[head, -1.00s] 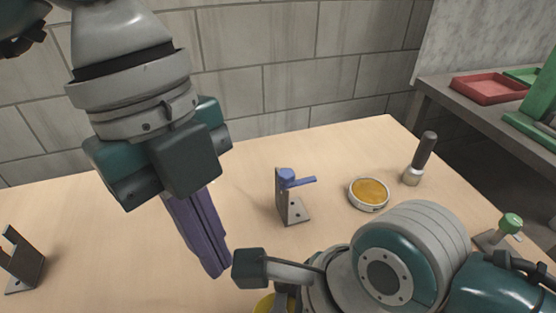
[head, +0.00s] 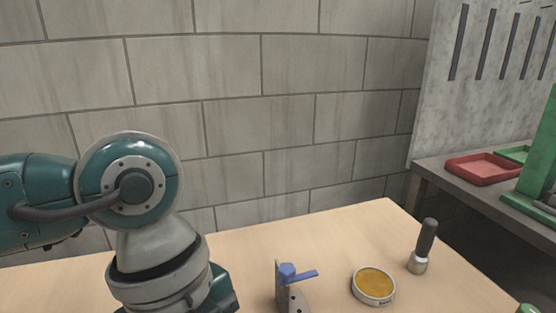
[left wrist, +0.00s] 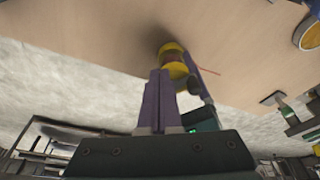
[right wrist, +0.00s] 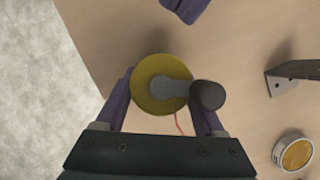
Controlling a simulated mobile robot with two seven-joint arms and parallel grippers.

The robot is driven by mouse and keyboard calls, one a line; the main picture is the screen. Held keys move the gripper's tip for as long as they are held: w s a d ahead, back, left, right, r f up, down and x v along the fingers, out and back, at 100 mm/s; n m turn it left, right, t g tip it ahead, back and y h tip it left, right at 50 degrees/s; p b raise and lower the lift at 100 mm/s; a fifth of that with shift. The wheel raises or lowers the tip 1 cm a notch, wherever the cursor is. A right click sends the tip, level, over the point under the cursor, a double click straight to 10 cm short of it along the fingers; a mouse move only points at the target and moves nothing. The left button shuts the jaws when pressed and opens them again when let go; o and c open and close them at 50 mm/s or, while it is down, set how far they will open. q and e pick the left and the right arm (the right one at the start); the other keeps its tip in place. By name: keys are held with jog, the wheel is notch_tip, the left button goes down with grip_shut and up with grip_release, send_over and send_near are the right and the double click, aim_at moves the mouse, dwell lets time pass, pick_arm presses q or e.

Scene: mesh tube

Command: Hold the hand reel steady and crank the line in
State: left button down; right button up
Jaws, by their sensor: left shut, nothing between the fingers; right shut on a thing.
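The hand reel (right wrist: 148,97) has a yellow disc, a grey crank arm (right wrist: 170,90) and a dark round knob (right wrist: 208,95). My right gripper (right wrist: 163,88) has its purple fingers on either side of the reel and is shut on it. A thin red line (right wrist: 178,124) comes off the reel. In the left wrist view, the reel (left wrist: 172,58) shows just beyond the tips of my left gripper (left wrist: 160,74), whose purple fingers are together and empty. I cannot tell whether they touch it. In the head view both grippers are out of frame; only my left arm shows.
On the table stand a metal bracket with a blue lever (head: 290,274), a round tin with a yellow-brown top (head: 373,285) and a dark-handled tool (head: 423,246). A red tray (head: 483,168) lies on the side bench. A block wall (head: 230,120) rises behind.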

pick_arm(q)
jog(key=shift+s+d, duration=0.15)
jog(key=shift+d, duration=0.4)
dwell(0.7)
jog(key=shift+w+d, duration=0.15)
jog(key=shift+w, duration=0.15)
jog(key=shift+w+d, duration=0.9)
jog(key=shift+w, duration=0.05)
jog(key=shift+d, duration=0.15)
jog(key=shift+w, duration=0.15)
dwell(0.5)
jog(key=s+d+v, duration=0.1)
jog(key=v, duration=0.5)
jog(key=shift+w+a, duration=0.2)
jog(key=shift+w, duration=0.1)
